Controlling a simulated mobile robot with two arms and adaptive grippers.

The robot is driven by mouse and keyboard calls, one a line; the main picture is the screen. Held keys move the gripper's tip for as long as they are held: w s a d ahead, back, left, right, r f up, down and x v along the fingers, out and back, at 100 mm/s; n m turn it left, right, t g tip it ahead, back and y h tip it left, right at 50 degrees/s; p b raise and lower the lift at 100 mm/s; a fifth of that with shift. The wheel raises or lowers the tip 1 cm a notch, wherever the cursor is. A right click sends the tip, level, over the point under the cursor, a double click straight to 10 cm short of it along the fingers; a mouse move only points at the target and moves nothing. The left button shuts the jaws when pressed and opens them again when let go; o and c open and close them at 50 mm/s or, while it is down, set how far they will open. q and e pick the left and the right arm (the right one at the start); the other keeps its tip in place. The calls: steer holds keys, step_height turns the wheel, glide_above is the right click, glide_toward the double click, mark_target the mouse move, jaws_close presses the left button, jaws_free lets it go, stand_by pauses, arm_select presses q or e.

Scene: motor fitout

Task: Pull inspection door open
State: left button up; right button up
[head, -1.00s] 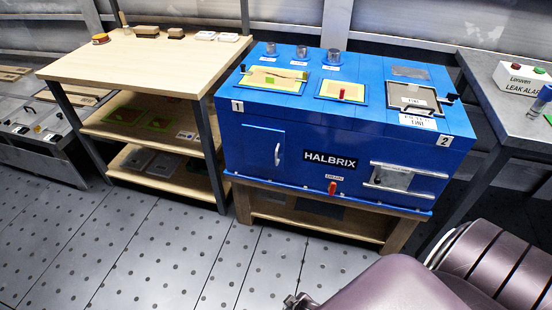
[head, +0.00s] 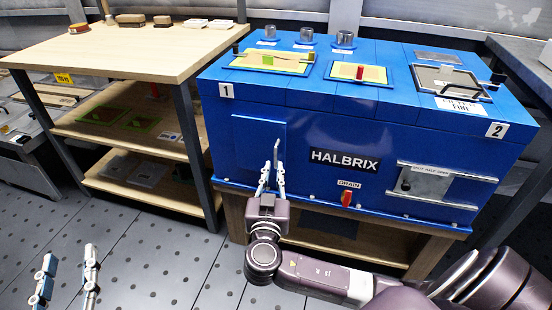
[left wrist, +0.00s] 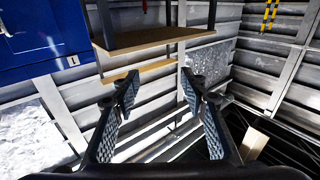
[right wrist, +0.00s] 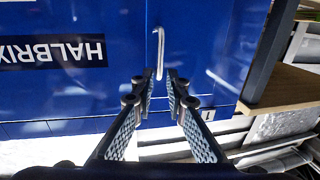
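The inspection door (head: 246,145) is the blue panel at the left front of the blue HALBRIX cabinet (head: 330,125), and it looks shut. Its pale upright handle (head: 277,152) also shows in the right wrist view (right wrist: 159,45). My right gripper (head: 271,172) is in front of the door at the handle's lower end. In the right wrist view its fingers (right wrist: 162,75) are apart, with the handle's lower part in line with the gap; I cannot tell whether they touch it. My left gripper (head: 68,255) is open and empty, low at the left over the floor.
A wooden shelf table (head: 130,60) stands left of the cabinet, its dark leg close to the door side. A red drain knob (head: 347,199) and a metal-railed hatch (head: 428,184) are on the cabinet front. The floor (head: 165,255) in front is clear.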

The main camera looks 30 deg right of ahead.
mark_target(275, 156)
steer(key=x, duration=0.6)
steer(key=shift+w+b, duration=0.1)
steer(key=shift+b, duration=0.3)
steer(key=shift+w+d, duration=0.4)
arm_select(q)
steer(key=r+t, duration=0.2)
steer(key=r, duration=0.3)
steer(key=shift+s+d+r+t+h, duration=0.2)
steer(key=shift+s+r+t+h, duration=0.1)
steer(key=shift+s+t, duration=0.1)
steer(key=shift+f, duration=0.1)
arm_select(e)
jaws_close()
